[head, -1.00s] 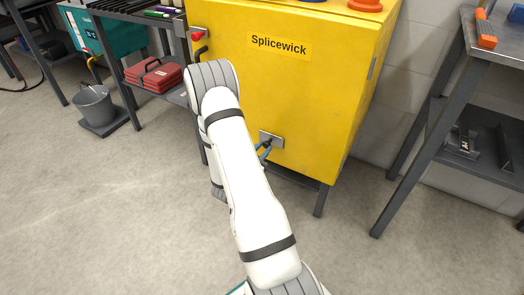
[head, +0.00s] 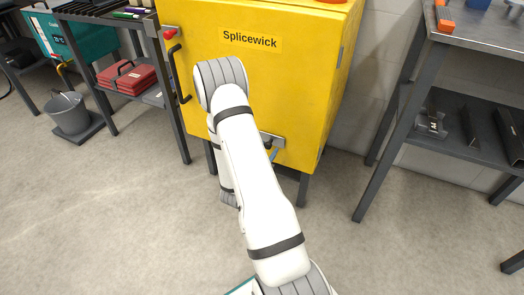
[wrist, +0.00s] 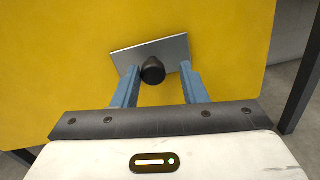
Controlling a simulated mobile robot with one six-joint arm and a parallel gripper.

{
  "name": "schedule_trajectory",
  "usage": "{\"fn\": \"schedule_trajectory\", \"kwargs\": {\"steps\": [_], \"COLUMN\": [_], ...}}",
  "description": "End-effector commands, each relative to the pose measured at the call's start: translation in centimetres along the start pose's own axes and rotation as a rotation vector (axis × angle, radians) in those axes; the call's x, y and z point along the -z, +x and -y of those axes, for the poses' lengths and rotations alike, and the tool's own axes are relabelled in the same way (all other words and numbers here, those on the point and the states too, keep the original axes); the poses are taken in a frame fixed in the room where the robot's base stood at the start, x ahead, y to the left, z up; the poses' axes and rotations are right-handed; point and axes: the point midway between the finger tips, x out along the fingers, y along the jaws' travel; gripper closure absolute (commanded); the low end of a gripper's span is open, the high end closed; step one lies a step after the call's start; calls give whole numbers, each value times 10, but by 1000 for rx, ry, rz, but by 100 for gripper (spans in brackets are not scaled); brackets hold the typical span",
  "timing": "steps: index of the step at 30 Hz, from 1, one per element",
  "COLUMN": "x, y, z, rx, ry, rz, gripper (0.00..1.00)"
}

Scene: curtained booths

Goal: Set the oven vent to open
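The oven is a yellow cabinet (head: 300,60) labelled Splicewick, standing on dark legs. Low on its front is a metal plate (head: 277,141) with a dark knob-like vent control (head: 267,145), partly hidden by my arm in the head view. In the wrist view the plate (wrist: 122,56) looks tilted and the dark control (wrist: 153,70) points toward the camera. My gripper (wrist: 163,72) is open, its two blue fingers on either side of the control. The left fingertip is very close to it; a gap shows on the right. Contact cannot be told.
A black door handle (head: 178,75) and a red part (head: 170,33) are on the oven's left side. A shelf with red cases (head: 127,77) stands left, near a grey bucket (head: 69,113). A metal table (head: 480,30) stands right. The front floor is clear.

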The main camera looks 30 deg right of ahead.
Motion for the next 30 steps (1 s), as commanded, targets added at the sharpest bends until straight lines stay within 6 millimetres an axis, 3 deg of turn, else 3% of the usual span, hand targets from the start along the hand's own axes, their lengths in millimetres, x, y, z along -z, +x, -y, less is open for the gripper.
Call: {"fn": "schedule_trajectory", "kwargs": {"steps": [5,14,24,30], "x": [0,0,0,0], "y": [-2,-9,-64,-80], "z": [-2,-6,-4,-3], "rx": [-3,-15,-15,-11], "ry": [-1,-2,-5,-2], "rz": [-1,-3,-4,-2], "gripper": [54,54,54,54]}}
